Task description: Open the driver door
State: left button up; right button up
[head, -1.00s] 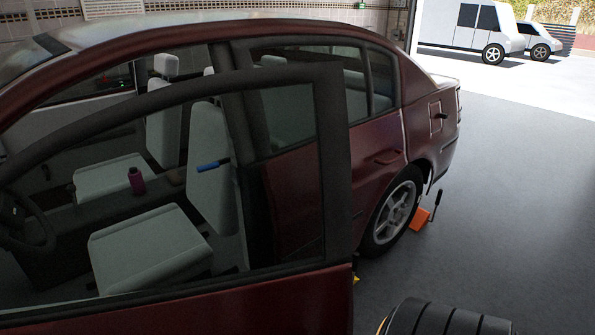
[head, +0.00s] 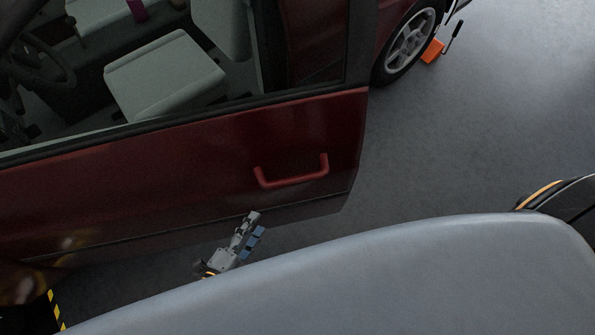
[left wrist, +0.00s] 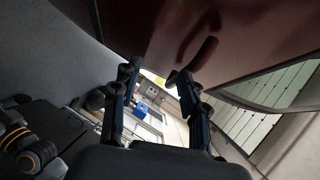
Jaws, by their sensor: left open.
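The driver door (head: 190,190) is a dark red panel with a large window, across the left and middle of the head view. It stands swung out from the car body, its rear edge apart from it. The red door handle (head: 290,178) is a raised bar near that edge. My left gripper (head: 252,224) is low in front of the door, below and left of the handle. In the left wrist view my left gripper (left wrist: 158,75) has its fingers spread and empty; the handle (left wrist: 205,52) shows beyond the right finger, not between them. My right gripper is not in view.
The car's rear wheel (head: 408,42) is at the top, with an orange wedge-like thing (head: 433,51) with a dark upright handle on the floor beside it. Grey floor (head: 470,130) is clear right of the door. A yellow-black strip (head: 57,312) shows at the lower left.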

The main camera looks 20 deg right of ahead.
aim_at(297, 181)
pick_arm(q)
jog(key=s+d+r+m+h, duration=0.1)
jog(key=d+r+m+h, duration=0.15)
jog(key=r, duration=0.35)
jog(key=shift+y, duration=0.35)
jog(key=p+x, duration=0.1)
jog(key=x, duration=0.5)
jog(key=p+x, duration=0.1)
jog(key=x, duration=0.6)
jog(key=shift+d+f, duration=0.25)
jog(key=shift+d, duration=0.2)
jog(key=shift+c, duration=0.5)
grip_shut()
